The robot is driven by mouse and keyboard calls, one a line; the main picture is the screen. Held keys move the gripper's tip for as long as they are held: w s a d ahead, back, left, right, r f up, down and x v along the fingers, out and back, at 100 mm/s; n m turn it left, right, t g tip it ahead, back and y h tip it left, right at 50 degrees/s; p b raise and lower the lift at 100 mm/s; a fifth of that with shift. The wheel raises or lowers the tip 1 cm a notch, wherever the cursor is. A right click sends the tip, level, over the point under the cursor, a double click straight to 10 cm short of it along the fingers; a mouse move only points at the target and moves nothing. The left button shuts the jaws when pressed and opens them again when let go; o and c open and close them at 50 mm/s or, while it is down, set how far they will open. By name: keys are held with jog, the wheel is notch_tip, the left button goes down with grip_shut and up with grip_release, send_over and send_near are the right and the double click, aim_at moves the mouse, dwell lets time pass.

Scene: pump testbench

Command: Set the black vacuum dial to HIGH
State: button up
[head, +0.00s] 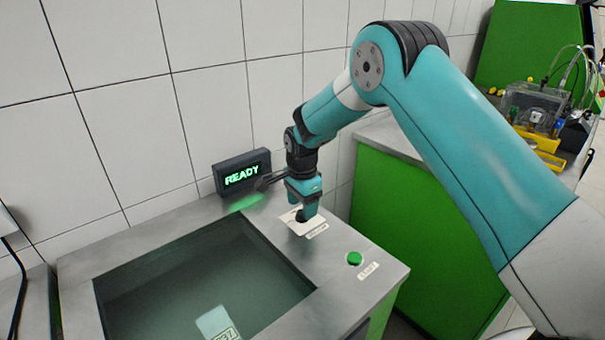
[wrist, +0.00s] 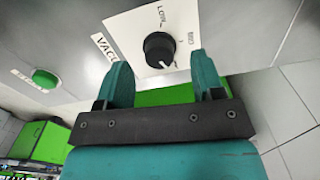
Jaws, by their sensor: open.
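The black vacuum dial (wrist: 160,48) is a round knob on a white plate (wrist: 140,27) in the wrist view. A LOW mark is at the plate's upper edge, and another mark on the right is too small to read surely. The dial's pale pointer line faces the lower right of the picture, away from LOW. My gripper (wrist: 163,80) is open, its two teal fingers apart on either side just below the dial in the picture. In the head view my gripper (head: 304,203) points down over the dial (head: 301,216), which it partly hides. I cannot tell whether the fingers touch it.
A green button (head: 355,258) with a label sits on the metal bench top (head: 290,250) to the right. A dark display (head: 242,172) reading READY stands behind, near the tiled wall. A recessed tank (head: 200,270) holding a labelled pale object (head: 217,323) lies to the left.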

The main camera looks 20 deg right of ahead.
notch_tip(320, 180, up, 16)
jog(key=b, duration=0.1)
jog(key=shift+f, duration=0.25)
jog(key=s+a+r+n+y, duration=0.2)
jog(key=s+n, duration=0.9)
jog(key=s, duration=0.7)
jog(key=s+a+r+n+y, duration=0.2)
jog(key=s+n, duration=0.8)
jog(key=s, duration=0.8)
jog(key=shift+a+r+n, duration=0.25)
jog(key=shift+r+n, duration=0.05)
jog(key=shift+n, duration=0.1)
jog(key=shift+c, duration=0.2)
